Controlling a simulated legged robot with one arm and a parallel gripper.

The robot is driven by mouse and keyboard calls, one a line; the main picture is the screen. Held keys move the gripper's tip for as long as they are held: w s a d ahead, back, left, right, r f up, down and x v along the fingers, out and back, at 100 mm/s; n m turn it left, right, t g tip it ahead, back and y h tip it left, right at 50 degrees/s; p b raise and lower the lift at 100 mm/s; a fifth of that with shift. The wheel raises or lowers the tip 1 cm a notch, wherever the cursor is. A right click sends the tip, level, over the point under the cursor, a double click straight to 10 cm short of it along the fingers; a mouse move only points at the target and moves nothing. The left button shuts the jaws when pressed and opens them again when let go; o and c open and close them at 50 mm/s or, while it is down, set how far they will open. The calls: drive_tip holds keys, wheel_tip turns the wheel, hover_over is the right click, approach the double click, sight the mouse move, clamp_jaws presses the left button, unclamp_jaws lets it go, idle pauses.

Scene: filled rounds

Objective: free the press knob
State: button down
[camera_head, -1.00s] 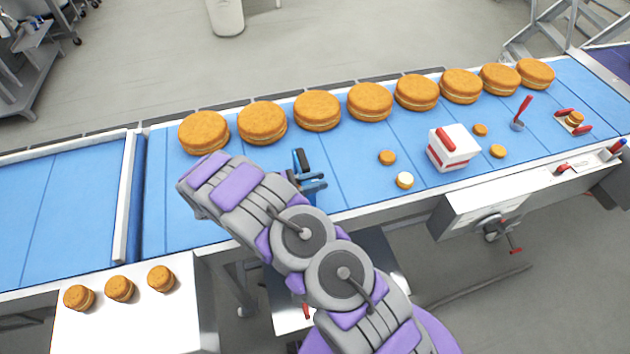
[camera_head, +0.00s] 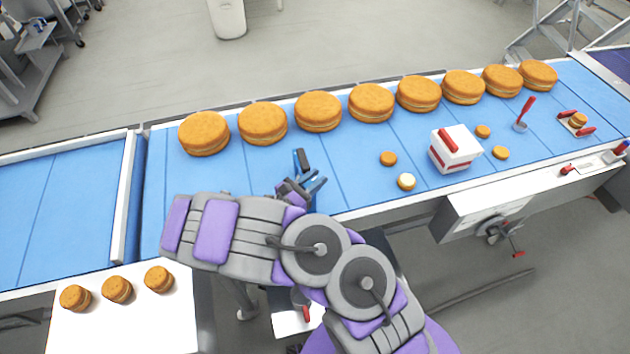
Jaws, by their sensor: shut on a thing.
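My gripper (camera_head: 303,180) is over the blue belt, near its front edge, left of the small rounds. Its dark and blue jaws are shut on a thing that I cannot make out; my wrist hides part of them. No part is plainly marked as the press knob. A white box with a red bar on top (camera_head: 456,148) stands on the belt, right of my gripper and apart from it. A small plate with red handles (camera_head: 590,131) at the far right holds a small round (camera_head: 578,119). A red-handled tool (camera_head: 524,114) stands left of that plate.
Several large filled rounds (camera_head: 318,111) line the belt's back edge. Small rounds (camera_head: 388,158) lie around the box, one with a pale top (camera_head: 406,181). Three rounds (camera_head: 118,289) sit on a white table at front left. A grey unit (camera_head: 480,205) hangs off the belt's front.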

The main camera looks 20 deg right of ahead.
drive_tip(key=shift+w, duration=0.1)
idle(0.5)
drive_tip(key=c, duration=1.3)
unclamp_jaws()
drive_tip(key=shift+a, duration=0.1)
